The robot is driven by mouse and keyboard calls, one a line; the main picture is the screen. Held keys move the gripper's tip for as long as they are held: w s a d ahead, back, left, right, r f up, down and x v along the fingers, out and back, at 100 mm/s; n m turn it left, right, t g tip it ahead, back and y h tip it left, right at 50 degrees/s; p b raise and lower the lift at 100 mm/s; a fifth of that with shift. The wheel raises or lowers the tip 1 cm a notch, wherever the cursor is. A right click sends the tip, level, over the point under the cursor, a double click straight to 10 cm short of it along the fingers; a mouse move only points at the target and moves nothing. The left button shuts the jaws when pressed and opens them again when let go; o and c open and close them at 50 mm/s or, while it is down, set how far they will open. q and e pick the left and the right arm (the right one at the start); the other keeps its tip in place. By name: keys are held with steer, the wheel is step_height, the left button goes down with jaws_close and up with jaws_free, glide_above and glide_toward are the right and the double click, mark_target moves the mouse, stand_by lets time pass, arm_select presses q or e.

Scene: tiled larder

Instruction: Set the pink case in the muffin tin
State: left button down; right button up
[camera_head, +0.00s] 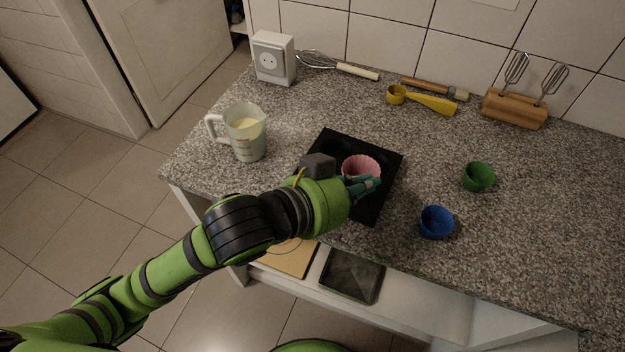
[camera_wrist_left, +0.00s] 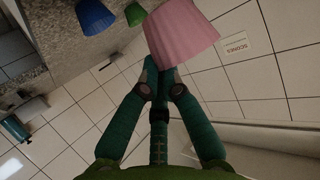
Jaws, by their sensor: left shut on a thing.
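The pink case (camera_head: 361,167) is ribbed and cup-shaped. It shows over the dark muffin tin (camera_head: 385,161) on the counter; I cannot tell whether it touches the tin. My left gripper (camera_head: 366,184) is shut on the near side of the pink case. In the left wrist view the pink case (camera_wrist_left: 181,33) sits at the tips of the left gripper's fingers (camera_wrist_left: 155,72). My left arm and hand hide the near left part of the tin. My right gripper is not in view.
A blue case (camera_head: 436,223) and a green case (camera_head: 478,177) stand right of the tin. A measuring jug (camera_head: 245,134) stands to its left. A whisk (camera_head: 345,68), yellow scoop (camera_head: 422,101), brush (camera_head: 436,88) and wooden block with beaters (camera_head: 514,108) lie along the wall.

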arm_select(q)
steer(key=w+a+f, duration=0.1)
steer(key=w+a, duration=0.1)
steer(key=w+a+f, duration=0.1)
steer(key=a+f, duration=0.1)
steer(key=w+a+f, duration=0.2)
steer(key=a, duration=0.1)
steer(key=shift+w+f, duration=0.2)
steer(key=shift+w, duration=0.15)
steer(key=shift+f+p, duration=0.5)
steer(key=shift+f, duration=1.5)
steer(key=shift+f, duration=0.1)
steer(key=c, duration=1.4)
jaws_free()
steer(key=shift+f, duration=0.1)
steer(key=shift+c, duration=0.2)
steer(key=v, duration=1.2)
steer(key=shift+r, duration=0.2)
steer(key=shift+d, duration=0.1)
